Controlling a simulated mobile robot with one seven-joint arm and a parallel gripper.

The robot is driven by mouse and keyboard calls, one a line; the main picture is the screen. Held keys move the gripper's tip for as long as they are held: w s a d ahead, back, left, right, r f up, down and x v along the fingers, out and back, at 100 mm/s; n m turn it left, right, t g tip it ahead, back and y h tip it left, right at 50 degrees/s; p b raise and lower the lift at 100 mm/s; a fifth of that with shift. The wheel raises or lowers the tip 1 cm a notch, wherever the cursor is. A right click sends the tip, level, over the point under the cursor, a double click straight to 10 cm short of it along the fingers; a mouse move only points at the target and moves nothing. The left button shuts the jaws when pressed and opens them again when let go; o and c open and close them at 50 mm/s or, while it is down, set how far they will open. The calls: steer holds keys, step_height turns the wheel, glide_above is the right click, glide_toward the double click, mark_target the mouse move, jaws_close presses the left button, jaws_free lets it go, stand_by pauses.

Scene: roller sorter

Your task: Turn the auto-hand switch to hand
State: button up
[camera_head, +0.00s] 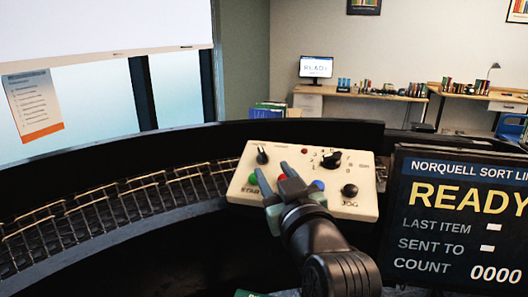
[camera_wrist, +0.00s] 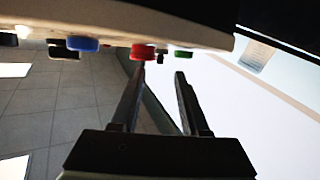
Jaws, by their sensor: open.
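The cream control panel (camera_head: 240,192) stands in the middle of the head view. A small black switch knob (camera_head: 262,155) with a light mark sits at its upper left; its label is too small to read, so I cannot confirm it as the auto-hand switch. My gripper (camera_head: 271,168) is open and empty over the panel's left half, its fingertips just below that knob in the picture. In the wrist view my gripper (camera_wrist: 160,71) points at the panel edge, near the red button (camera_wrist: 143,51) and green button (camera_wrist: 181,53). I see no contact with the knob.
A numbered dial (camera_head: 331,158), a black JOG knob (camera_head: 349,190) and a blue button (camera_head: 318,185) crowd the panel's right. The green START button (camera_head: 253,178) is close to the left finger. A roller track (camera_head: 110,210) curves left; a READY screen (camera_head: 460,220) stands right.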

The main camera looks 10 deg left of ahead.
mark_target(265, 159)
steer(key=p+x, duration=0.1)
steer(key=x, duration=0.6)
jaws_close()
